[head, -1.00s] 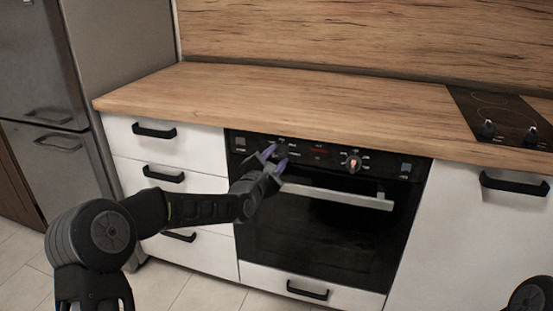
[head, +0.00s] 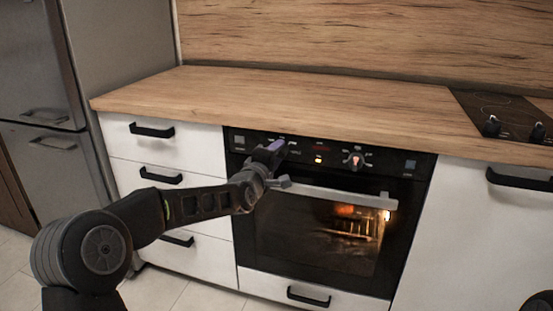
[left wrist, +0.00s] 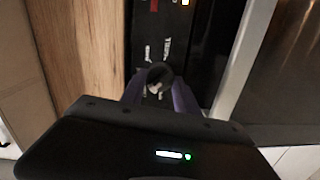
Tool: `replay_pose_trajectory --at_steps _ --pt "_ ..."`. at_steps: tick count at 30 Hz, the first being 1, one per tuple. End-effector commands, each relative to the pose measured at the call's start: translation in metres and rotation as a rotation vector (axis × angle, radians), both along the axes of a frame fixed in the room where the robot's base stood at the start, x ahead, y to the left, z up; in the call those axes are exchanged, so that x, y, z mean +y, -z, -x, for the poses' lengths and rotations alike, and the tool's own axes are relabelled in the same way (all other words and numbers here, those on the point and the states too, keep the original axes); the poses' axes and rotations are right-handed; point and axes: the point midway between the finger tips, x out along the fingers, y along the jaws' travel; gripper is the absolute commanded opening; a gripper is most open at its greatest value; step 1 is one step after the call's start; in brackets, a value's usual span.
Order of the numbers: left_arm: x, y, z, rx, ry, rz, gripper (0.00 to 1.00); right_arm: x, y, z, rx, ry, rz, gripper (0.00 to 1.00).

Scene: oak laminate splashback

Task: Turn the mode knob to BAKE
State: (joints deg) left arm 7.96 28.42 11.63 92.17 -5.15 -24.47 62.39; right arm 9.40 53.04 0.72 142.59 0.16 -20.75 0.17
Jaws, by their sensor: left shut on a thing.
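The oven's control panel (head: 388,161) has a dark left knob, mostly hidden behind my left gripper (head: 272,148) in the head view. In the left wrist view this knob (left wrist: 158,72) sits between the two purple fingers of my left gripper (left wrist: 158,92), which is shut on it. White marks show beside the knob, but they are too small to read, and its setting cannot be told. The right knob (head: 356,160) stands free, with a reddish mark on its face. My right gripper is out of view.
The oven door (head: 320,230) is shut and its inside glows orange. Its metal handle (head: 350,196) runs just below the panel. The wooden worktop (head: 300,104) above is bare up to the black hob (head: 505,118). White drawers (head: 190,146) stand to the left.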

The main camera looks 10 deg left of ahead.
Motion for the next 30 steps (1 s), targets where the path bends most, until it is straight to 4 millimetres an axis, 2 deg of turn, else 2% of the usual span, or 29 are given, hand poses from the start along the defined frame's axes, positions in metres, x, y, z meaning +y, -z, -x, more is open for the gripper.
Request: replay_pose_trajectory --at_steps 11,30 --pt "-0.002 -0.001 0.000 -0.022 0.001 -0.356 0.00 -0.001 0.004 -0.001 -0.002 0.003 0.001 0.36" --pt "-0.005 -0.002 0.000 -0.061 0.003 -0.965 0.00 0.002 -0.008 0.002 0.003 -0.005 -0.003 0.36"
